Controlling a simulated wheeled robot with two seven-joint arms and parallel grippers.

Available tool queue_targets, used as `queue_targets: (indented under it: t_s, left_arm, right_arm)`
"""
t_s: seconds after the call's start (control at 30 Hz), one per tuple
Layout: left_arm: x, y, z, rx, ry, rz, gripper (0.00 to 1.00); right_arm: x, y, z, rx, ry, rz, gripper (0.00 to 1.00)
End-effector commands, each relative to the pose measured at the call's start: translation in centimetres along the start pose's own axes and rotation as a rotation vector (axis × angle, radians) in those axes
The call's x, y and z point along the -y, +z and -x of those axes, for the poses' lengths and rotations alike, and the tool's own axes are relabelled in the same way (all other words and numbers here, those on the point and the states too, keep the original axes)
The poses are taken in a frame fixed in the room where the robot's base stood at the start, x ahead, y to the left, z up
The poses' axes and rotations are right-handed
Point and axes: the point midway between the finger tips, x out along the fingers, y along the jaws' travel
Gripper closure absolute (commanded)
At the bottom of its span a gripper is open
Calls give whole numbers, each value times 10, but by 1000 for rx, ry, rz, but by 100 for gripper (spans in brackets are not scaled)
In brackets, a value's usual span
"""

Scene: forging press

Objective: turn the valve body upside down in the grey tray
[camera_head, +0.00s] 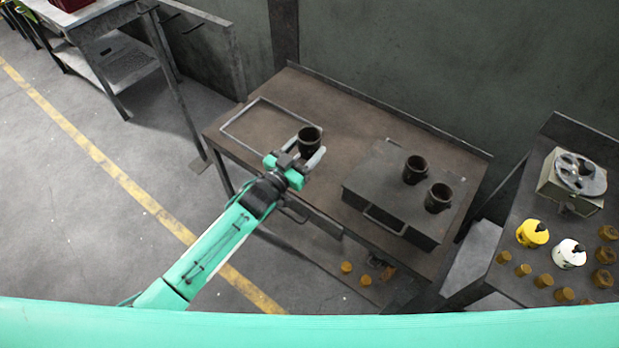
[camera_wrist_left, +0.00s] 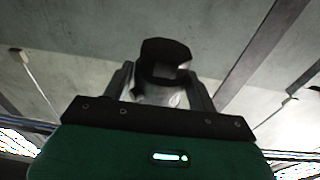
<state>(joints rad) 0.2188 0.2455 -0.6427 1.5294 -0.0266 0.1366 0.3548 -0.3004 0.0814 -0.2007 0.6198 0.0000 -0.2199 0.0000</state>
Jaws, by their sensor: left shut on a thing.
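The valve body (camera_head: 309,136) is a dark, short cylinder with an open top showing in the head view. My left gripper (camera_head: 308,150) is shut on it, with one finger on each side. It is held at the right part of the grey tray (camera_head: 240,114), a thin rectangular rim on the brown table. I cannot tell whether it touches the tray floor. In the left wrist view the valve body (camera_wrist_left: 165,52) is dark, between the fingers, against a pale background with beams. My right gripper is not in view.
A dark box (camera_head: 385,205) with a handle stands on the table (camera_head: 335,105), carrying two similar dark cylinders (camera_head: 416,169). A right-hand table (camera_head: 530,280) holds a yellow pot (camera_head: 532,233), a white pot (camera_head: 569,254) and several brown pieces. The tray's left part is clear.

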Motion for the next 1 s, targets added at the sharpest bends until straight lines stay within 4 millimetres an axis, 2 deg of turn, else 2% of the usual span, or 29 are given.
queue_targets:
  t_s: [0.17, 0.23, 0.33, 0.37, 0.5, 0.6, 1.0]
  left_arm:
    - [0, 0, 0, -2, 1, -7, 67]
    - [0, 0, 0, -2, 7, -59, 67]
    - [1, 1, 0, -3, 29, -238, 68]
    - [1, 1, 0, -3, 37, -306, 72]
    - [1, 0, 0, -3, 72, -600, 72]
    - [1, 0, 0, -1, 88, -733, 72]
    - [0, 1, 0, -6, 98, -831, 72]
  right_arm:
    - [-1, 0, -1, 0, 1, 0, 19]
    - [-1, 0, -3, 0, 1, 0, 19]
    - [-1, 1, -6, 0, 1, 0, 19]
    - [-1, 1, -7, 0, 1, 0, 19]
    - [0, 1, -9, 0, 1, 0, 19]
    - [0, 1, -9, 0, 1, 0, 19]
    - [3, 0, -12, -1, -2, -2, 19]
